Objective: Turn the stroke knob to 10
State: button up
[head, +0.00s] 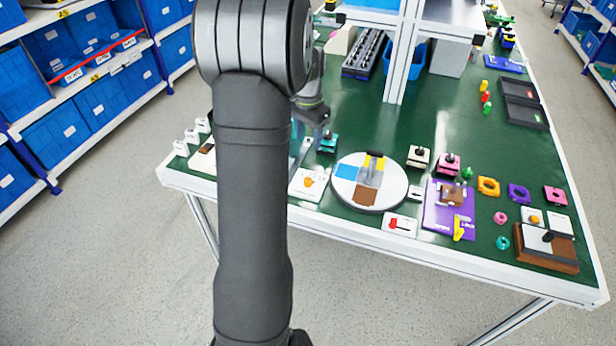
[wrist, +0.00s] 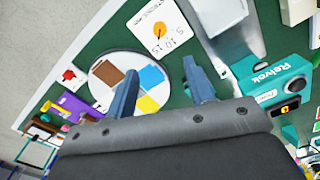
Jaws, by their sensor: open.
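The stroke knob is a small orange knob (wrist: 159,28) on a white panel (wrist: 172,16) printed with "STROKE mm" and the numbers 5, 10 and 15. In the head view, the orange knob (head: 309,182) and its panel (head: 297,190) lie near the front edge of the green table, just right of my arm. The knob's exact pointing is too small to tell. My gripper (wrist: 161,66) is open and empty, with its two blue-grey fingers apart and the knob beyond their tips. In the head view, my gripper (head: 313,112) is above the table behind the panel, partly hidden by my arm.
A white round disc (head: 342,194) with coloured patches lies right of the panel. A teal Relvok box (wrist: 270,80) stands nearby. A red-switch panel (head: 399,225) and a purple board (head: 436,215) lie farther right. A white shelf frame (head: 397,65) stands behind.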

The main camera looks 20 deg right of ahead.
aim_at(308, 180)
notch_tip(308, 180, down, 16)
jog(key=shift+f, duration=0.1)
dwell(0.4)
jog(key=c, duration=1)
jog(key=shift+n, duration=0.4)
jog(key=n, duration=0.3)
jog(key=shift+n, duration=2.5)
